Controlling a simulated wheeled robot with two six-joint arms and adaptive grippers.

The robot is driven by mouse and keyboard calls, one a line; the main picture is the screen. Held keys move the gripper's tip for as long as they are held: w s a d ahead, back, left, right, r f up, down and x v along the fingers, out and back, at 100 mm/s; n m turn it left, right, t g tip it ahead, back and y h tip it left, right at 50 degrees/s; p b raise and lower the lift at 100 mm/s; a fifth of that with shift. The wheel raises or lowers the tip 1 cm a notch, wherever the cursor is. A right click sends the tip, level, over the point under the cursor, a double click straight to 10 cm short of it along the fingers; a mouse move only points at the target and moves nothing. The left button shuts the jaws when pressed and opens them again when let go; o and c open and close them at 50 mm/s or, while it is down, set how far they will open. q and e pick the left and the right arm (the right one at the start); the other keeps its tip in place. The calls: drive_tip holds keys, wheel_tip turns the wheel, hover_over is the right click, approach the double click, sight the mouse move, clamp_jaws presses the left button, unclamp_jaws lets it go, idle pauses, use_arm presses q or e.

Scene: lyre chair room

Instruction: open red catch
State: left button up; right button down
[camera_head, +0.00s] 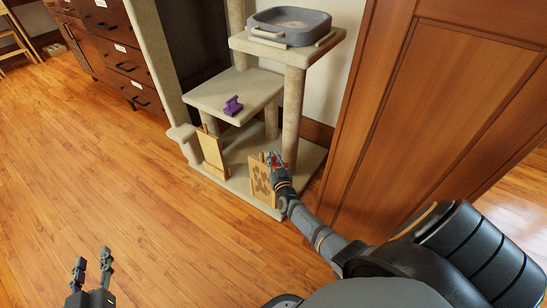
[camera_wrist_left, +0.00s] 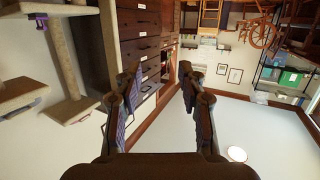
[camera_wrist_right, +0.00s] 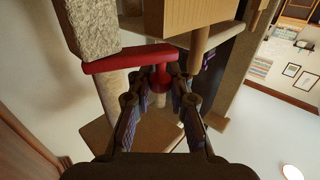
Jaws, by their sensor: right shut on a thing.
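The red catch (camera_wrist_right: 128,58) is a red bar with a short stem, seen large in the right wrist view. In the head view only a small red part (camera_head: 274,160) shows, by a wooden panel with dark paw-like marks (camera_head: 258,183) low on the cat tree. My right gripper (camera_head: 274,166) is at the catch. In the right wrist view its fingertips (camera_wrist_right: 162,82) are shut on the catch's stem. My left gripper (camera_head: 92,258) is open and empty above the floor, far from the catch; its parted fingers also show in the left wrist view (camera_wrist_left: 159,78).
The beige cat tree has a mid platform (camera_head: 258,84) with a purple object (camera_head: 232,106), and a grey bed (camera_head: 288,24) on top. A second wooden panel (camera_head: 213,154) leans left. A wooden door (camera_head: 440,110) stands right, dark drawers (camera_head: 125,60) back left. The floor (camera_head: 120,180) left is clear.

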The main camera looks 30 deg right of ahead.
drive_tip(key=shift+w+d+m+h+p, duration=0.1)
drive_tip(key=shift+m+h+p, duration=0.2)
drive_tip(key=shift+h+p, duration=0.1)
drive_tip(key=shift+w+d+m+g+h+p, duration=0.2)
drive_tip(key=shift+m+g+h+p, duration=0.15)
drive_tip(key=shift+m+g+h, duration=0.4)
use_arm(q)
drive_tip(key=s+f+g, duration=0.8)
drive_tip(key=s+f, duration=0.2)
drive_tip(key=f, duration=0.4)
use_arm(e)
drive_tip(key=shift+d+m+g+h, duration=0.15)
drive_tip(key=shift+m+g+h, duration=0.1)
drive_tip(key=shift+h, duration=0.4)
use_arm(q)
drive_tip(key=shift+w+d+r+t, duration=0.15)
drive_tip(key=shift+w+r+t, duration=0.55)
drive_tip(key=shift+w+r, duration=0.25)
drive_tip(key=shift+w+d+r+t, duration=0.15)
drive_tip(key=shift+w+r+t, duration=0.6)
drive_tip(key=shift+w, duration=0.25)
use_arm(e)
drive_tip(key=shift+w+d+f+m+g+h, duration=0.1)
drive_tip(key=shift+d+m+g+h, duration=0.1)
drive_tip(key=shift+m+g+h, duration=0.35)
drive_tip(key=shift+w+d+m+g+h, duration=0.1)
drive_tip(key=shift+d+m+g+h, duration=0.1)
drive_tip(key=shift+m+g+h, duration=0.35)
